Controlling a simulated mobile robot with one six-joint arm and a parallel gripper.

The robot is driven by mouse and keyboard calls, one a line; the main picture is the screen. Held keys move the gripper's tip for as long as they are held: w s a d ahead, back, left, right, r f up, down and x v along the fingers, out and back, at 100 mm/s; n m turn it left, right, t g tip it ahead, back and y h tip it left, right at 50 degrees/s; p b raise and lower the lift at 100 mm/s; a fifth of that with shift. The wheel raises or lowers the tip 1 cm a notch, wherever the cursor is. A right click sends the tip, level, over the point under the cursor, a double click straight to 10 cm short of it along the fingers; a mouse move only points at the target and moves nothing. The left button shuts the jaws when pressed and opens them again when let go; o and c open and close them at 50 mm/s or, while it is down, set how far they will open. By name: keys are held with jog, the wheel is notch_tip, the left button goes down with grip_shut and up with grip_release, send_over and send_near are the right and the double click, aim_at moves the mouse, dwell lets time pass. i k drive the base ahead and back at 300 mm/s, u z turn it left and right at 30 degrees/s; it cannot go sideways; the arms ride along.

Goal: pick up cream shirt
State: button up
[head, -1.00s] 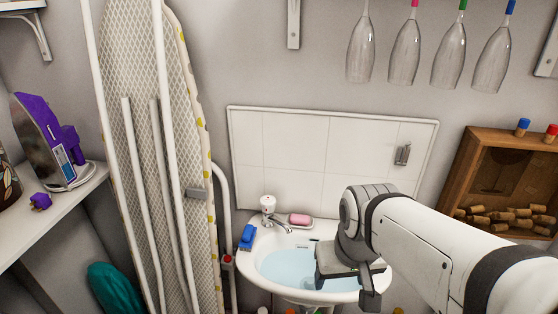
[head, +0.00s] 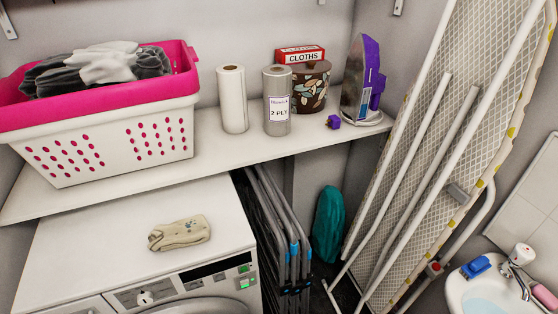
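A folded cream cloth item (head: 180,233), which looks like the cream shirt, lies crumpled on the white top of the dryer (head: 100,245) at the lower left of the head view. It has small dark marks on it. Nothing covers it. My gripper is outside the current head view, so its state does not show.
A pink and white laundry basket (head: 120,130) with grey and white clothes stands on the shelf (head: 235,155) above. Paper rolls (head: 232,98), a patterned pot (head: 309,85) and an iron (head: 362,80) stand beside it. An ironing board (head: 450,130) leans right, near a sink (head: 475,290).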

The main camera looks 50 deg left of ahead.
aim_at(194, 229)
jog(key=u, duration=2.7)
jog(key=k, duration=0.9)
jog(key=z, duration=0.05)
jog(key=i, duration=0.9)
jog(key=u, duration=0.05)
jog(key=k, duration=0.35)
jog(key=u, duration=0.05)
